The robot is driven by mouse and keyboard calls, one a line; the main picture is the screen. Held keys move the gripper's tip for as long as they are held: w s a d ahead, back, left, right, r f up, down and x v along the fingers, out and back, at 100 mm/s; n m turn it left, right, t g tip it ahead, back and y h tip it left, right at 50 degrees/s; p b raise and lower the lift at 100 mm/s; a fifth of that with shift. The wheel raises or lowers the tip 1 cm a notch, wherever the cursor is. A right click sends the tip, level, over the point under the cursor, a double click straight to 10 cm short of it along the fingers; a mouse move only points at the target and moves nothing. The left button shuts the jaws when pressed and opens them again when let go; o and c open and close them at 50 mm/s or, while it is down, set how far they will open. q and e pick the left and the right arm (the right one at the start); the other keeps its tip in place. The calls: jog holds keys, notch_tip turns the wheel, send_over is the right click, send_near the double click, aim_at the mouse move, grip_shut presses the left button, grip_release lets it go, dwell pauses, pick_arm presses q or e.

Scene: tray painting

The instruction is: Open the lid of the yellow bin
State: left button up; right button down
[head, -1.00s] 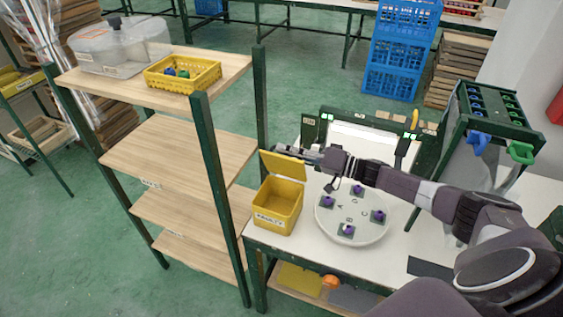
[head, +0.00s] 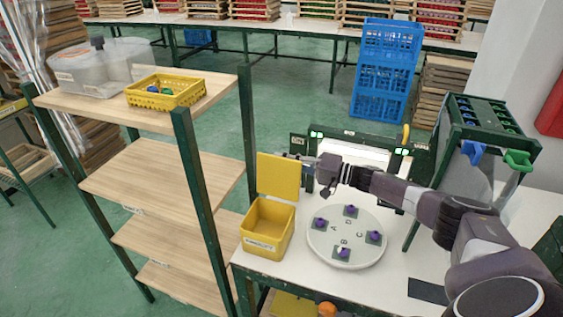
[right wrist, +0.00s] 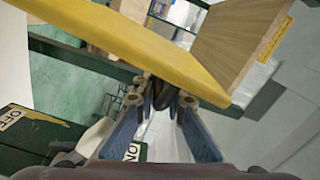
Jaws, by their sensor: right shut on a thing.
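The yellow bin (head: 283,240) stands on the white table beside the shelf rack, its mouth open to view. Its yellow lid (head: 278,178) stands about upright at the bin's back edge. My right gripper (head: 306,160) reaches in from the right and is shut on the lid at its right edge. In the right wrist view, the lid (right wrist: 130,38) runs slantwise across the top, at the fingertips of my right gripper (right wrist: 161,97). The exact contact is partly hidden. My left gripper is not in view.
A round white turntable (head: 322,250) with several purple pieces sits right of the bin, below my right arm. A wooden shelf rack (head: 165,170) stands close on the left. A green frame (head: 480,120) with blue and green clamps stands at the right.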

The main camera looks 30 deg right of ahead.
jog(key=shift+f, duration=0.25)
jog(key=c, duration=2)
grip_release()
jog(key=shift+d, duration=0.1)
jog(key=shift+c, duration=0.2)
jog(key=shift+r, duration=0.1)
